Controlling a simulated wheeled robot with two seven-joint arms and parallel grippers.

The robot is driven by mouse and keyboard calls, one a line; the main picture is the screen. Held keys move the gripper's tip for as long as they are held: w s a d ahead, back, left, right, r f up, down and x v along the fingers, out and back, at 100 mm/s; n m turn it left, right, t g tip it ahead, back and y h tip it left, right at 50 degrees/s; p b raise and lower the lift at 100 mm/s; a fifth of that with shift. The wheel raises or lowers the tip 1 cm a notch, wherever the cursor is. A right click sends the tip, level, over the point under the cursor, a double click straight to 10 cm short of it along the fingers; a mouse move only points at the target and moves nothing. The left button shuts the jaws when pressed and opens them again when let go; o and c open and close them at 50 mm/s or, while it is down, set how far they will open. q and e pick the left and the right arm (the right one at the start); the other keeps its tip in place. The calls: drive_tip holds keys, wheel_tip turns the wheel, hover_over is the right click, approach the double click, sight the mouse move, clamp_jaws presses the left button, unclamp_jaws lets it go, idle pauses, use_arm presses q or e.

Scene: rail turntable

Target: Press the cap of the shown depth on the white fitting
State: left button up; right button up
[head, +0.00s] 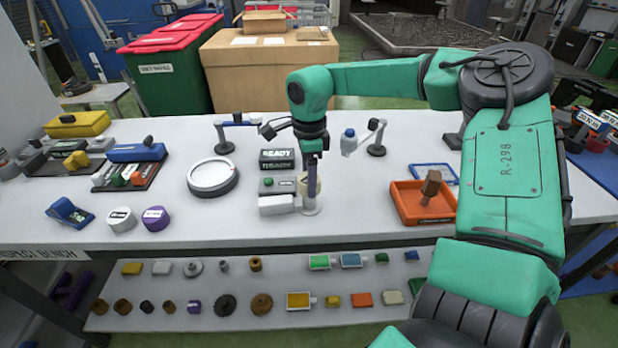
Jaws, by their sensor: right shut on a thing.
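My right gripper (311,180) points straight down near the middle of the bench. It is shut on a cream cylindrical piece, seemingly a cap (302,187), partly hidden behind the dark purple finger. Directly below is a white fitting (311,209) with a round base on the bench. The cream piece is in line with the fitting; I cannot tell whether it is seated on it or just above. My left gripper is not in view.
A small grey unit with a green button (268,186) and a white block (277,205) stand close left of the fitting. A black READY sign (277,159) is behind. A white round turntable (213,190) is left; an orange tray (400,208) with a brown-headed tool is right.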

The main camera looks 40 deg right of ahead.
drive_tip(key=shift+f+b, duration=1.85)
drive_tip(key=shift+b, duration=0.4)
idle(3.2)
drive_tip(key=o, duration=1.3)
drive_tip(key=shift+o, duration=0.2)
wheel_tip(320, 180, up, 14)
drive_tip(key=shift+r, duration=0.25)
drive_tip(key=shift+f, duration=0.1)
